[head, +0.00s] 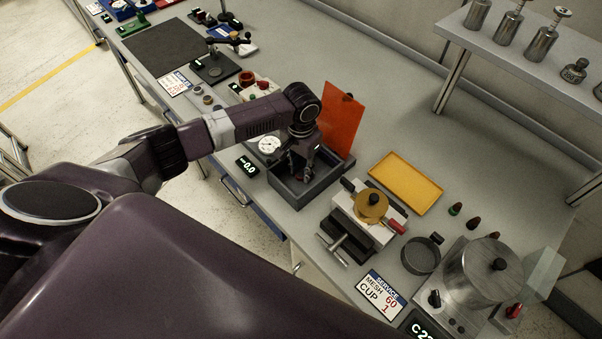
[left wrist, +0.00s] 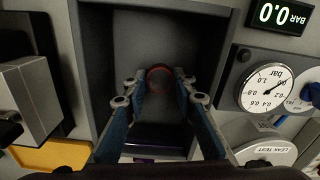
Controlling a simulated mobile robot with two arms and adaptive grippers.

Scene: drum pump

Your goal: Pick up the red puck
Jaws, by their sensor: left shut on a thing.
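The red puck (left wrist: 160,71) shows in the left wrist view as a dark round piece with a red rim. It sits between the fingertips of my left gripper (left wrist: 160,88), which is shut on it. In the head view my left gripper (head: 299,168) reaches down into a grey open-topped box (head: 297,200), and the puck cannot be made out there. The box walls (left wrist: 90,75) surround the fingers in the left wrist view. Whether the puck touches the box floor I cannot tell. My right gripper is not in view.
An orange-red panel (head: 340,118) stands upright behind the box. A pressure gauge (head: 269,145) and a "0.0" display (head: 247,166) are on its left. A vise-like fixture (head: 360,222) and a yellow tray (head: 405,182) are on its right.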

